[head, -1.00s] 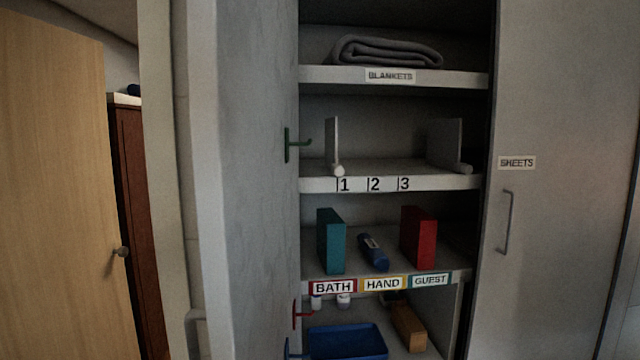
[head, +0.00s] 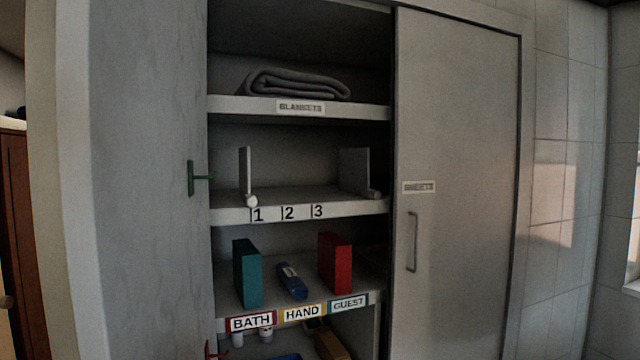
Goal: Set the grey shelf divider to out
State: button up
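Two upright dividers stand on the cupboard shelf marked 1, 2, 3. The right divider (head: 354,168) is a grey panel with a grey rounded knob (head: 374,194) at its front foot, to the right of the 3 mark. The left divider (head: 245,172) is a thin, paler panel seen nearly edge-on, with a whitish knob (head: 251,201) just above the 1 mark. The numbered shelf edge (head: 335,210) has short black lines beside the numbers. My gripper is not in view.
A folded grey blanket (head: 297,83) lies on the shelf above. A teal block (head: 247,274), a blue bottle-like item (head: 292,281) and a red block (head: 335,263) stand or lie below. A closed door panel (head: 460,130) with a handle (head: 412,241) borders the right side.

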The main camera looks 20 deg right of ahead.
aim_at(354, 169)
jog(key=i+l, duration=0.75)
jog(key=z, duration=0.05)
